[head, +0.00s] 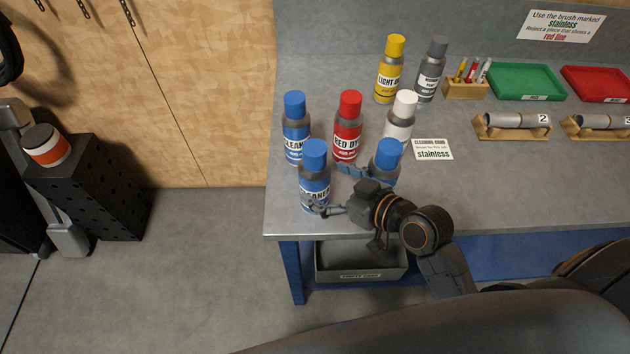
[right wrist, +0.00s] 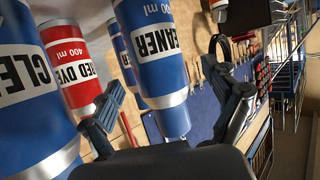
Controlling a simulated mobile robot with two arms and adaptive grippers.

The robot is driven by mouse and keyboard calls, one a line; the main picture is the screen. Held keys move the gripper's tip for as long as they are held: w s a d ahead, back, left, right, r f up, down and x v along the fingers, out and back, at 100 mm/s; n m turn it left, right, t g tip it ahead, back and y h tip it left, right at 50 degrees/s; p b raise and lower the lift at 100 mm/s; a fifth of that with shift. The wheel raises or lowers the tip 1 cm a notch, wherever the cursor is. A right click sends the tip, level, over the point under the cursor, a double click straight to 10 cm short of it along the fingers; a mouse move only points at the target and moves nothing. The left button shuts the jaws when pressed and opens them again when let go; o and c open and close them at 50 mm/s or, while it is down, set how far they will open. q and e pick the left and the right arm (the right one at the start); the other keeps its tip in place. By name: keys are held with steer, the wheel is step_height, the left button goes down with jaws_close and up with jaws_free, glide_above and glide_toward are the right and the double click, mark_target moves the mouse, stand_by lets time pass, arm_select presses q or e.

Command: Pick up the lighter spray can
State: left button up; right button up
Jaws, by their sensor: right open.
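Three blue spray cans labelled CLEANER stand upright on the grey bench: a front-left can (head: 314,186), a back-left can (head: 295,130) and a right can (head: 387,160). They look alike, so I cannot see which is lighter. My right gripper (head: 329,189) is open, low over the bench, its fingers pointing left at the front-left can. In the right wrist view, upside down, a blue can (right wrist: 152,50) stands between the open fingers, with no clear contact. My gripper and wrist partly hide the right can's lower part. My left gripper is out of view.
A red dye can (head: 347,135) and a white-capped can (head: 402,115) stand close behind. A yellow can (head: 390,70) and a grey can (head: 431,70) stand farther back. A small card (head: 433,149) lies to the right. The bench's front edge is close to my gripper.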

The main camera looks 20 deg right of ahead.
steer(key=p+x, duration=0.1)
steer(key=x, duration=0.3)
steer(key=shift+w, duration=0.2)
steer(key=shift+d, duration=0.1)
steer(key=shift+c, duration=0.6)
steer(key=c, duration=1.2)
